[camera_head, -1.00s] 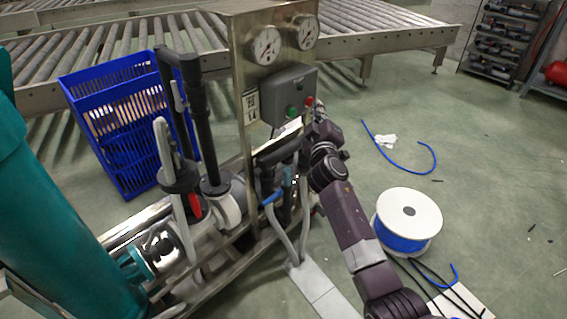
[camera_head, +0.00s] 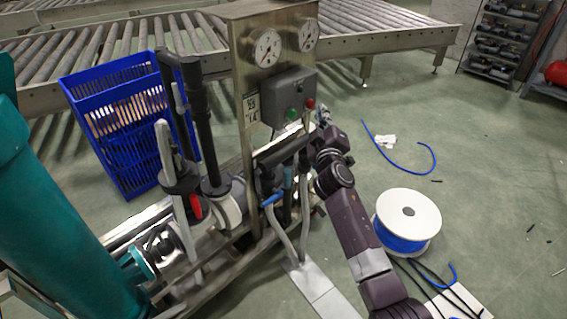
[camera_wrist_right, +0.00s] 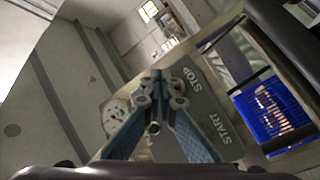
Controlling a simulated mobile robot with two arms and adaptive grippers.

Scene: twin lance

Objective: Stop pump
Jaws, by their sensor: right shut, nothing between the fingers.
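The grey control box (camera_head: 280,98) is mounted on the steel panel of the pump skid, with a red button (camera_head: 310,103) at its right and a green button (camera_head: 292,114) to the left of it. My right gripper (camera_head: 323,114) is just right of and below the red button, apart from it in the picture. In the right wrist view its fingers (camera_wrist_right: 164,88) are shut and empty in front of the box face (camera_wrist_right: 205,105), where STOP and START are printed. The fingers hide the STOP button there. My left gripper is out of view.
Two round gauges (camera_head: 265,47) sit above the box. Black hose handles and pipes (camera_head: 205,120) stand left of it. A blue crate (camera_head: 118,105) is behind. A cable spool (camera_head: 408,221) and loose blue tubing (camera_head: 405,170) lie on the floor at right.

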